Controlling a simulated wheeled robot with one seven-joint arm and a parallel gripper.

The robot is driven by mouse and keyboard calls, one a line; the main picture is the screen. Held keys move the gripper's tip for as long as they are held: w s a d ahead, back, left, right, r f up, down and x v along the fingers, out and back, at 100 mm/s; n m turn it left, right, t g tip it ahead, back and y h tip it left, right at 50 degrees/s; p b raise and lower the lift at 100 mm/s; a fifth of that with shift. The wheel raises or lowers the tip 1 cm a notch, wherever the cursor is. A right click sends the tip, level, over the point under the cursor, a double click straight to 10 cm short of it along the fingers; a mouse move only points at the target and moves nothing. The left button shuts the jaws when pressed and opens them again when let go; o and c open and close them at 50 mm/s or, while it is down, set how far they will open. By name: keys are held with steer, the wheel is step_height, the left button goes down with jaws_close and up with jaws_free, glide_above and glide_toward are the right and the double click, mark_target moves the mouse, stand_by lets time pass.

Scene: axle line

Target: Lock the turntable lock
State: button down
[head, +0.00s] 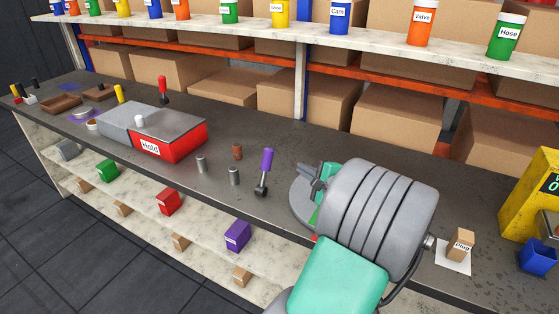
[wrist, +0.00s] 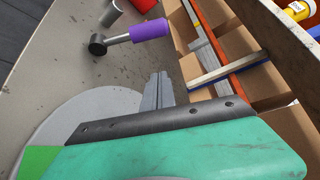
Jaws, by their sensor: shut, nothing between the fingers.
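The grey turntable disc (head: 301,207) lies on the bench in the head view, partly hidden behind my arm. It also shows as a pale disc in the wrist view (wrist: 88,117). A lever with a purple handle (head: 267,159) and a dark foot stands on the bench left of the disc; I take it for the turntable lock. In the wrist view it shows at the top (wrist: 148,31), its handle pointing right. My gripper (head: 316,172) is over the disc, to the right of the lever and apart from it. Its grey fingers (wrist: 158,86) are together and empty.
Grey cylinders (head: 234,176) and a brown one (head: 237,152) stand left of the lever. A red and grey "Hold" box (head: 168,138) with a red-handled lever (head: 163,90) is further left. A "Plug" block (head: 460,245) and yellow device (head: 530,200) are at right. Shelves line the back.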

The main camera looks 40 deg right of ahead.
mark_target(265, 172)
steer(key=p+x, duration=0.1)
steer(key=x, duration=0.9)
steer(key=shift+w+a, duration=0.1)
steer(key=shift+w, duration=0.1)
steer(key=a, duration=0.1)
steer(key=a+r+p, duration=0.1)
steer(key=a, duration=0.1)
steer(key=shift+s+a+r+p, duration=0.25)
steer(key=shift+r+p, duration=0.1)
steer(key=shift+p, duration=0.05)
steer(key=shift+s+b, duration=0.15)
steer(key=shift+b, duration=0.2)
